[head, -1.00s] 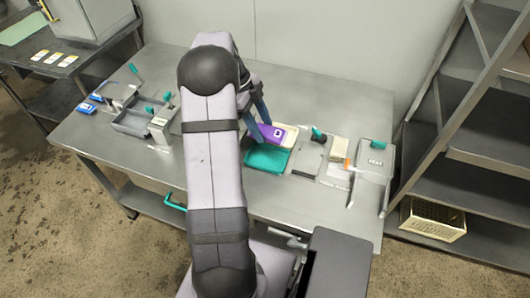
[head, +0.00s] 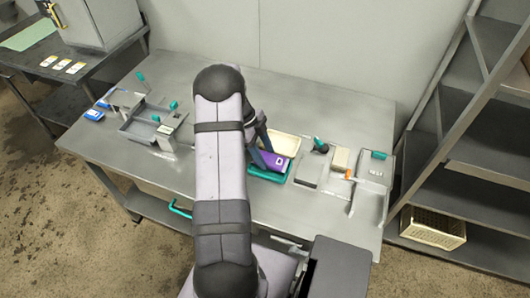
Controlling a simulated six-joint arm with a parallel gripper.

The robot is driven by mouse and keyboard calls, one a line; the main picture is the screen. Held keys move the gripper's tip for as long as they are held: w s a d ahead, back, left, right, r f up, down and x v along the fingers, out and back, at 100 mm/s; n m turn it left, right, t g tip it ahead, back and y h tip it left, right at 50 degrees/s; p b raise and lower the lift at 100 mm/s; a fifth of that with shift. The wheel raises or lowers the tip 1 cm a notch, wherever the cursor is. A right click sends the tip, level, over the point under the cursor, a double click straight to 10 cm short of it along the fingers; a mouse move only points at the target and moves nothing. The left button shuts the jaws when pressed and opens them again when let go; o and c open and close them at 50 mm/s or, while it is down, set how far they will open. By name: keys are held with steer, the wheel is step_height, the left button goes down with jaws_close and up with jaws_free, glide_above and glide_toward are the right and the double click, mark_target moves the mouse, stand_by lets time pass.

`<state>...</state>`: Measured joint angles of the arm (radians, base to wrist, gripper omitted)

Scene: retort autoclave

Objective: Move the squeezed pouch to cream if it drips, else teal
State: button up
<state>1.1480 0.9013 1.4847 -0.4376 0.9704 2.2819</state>
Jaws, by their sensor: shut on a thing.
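A purple pouch with a pale label (head: 272,160) is at the tip of my gripper (head: 264,149), which is shut on it. The pouch lies over or in the teal tray (head: 266,177); I cannot tell whether it touches the tray's floor. The teal rim shows along its front and right side. The cream tray (head: 288,143) sits just behind the teal one and looks empty where it shows. My arm hides part of both trays' left side. No drip can be made out at this size.
Right of the trays stand a grey block (head: 309,168), a cream block (head: 340,158) and a grey fixture with a teal handle (head: 373,170). At left are a grey tray fixture (head: 143,128) and blue pouches (head: 94,115). The back of the table is clear.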

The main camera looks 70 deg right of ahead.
steer(key=shift+f+b, duration=0.6)
steer(key=shift+b, duration=0.2)
steer(key=o, duration=1.2)
steer(key=shift+r, duration=0.15)
steer(key=shift+r+p, duration=0.55)
steer(key=shift+p, duration=0.25)
steer(key=b+v, duration=0.3)
steer(key=v, duration=0.9)
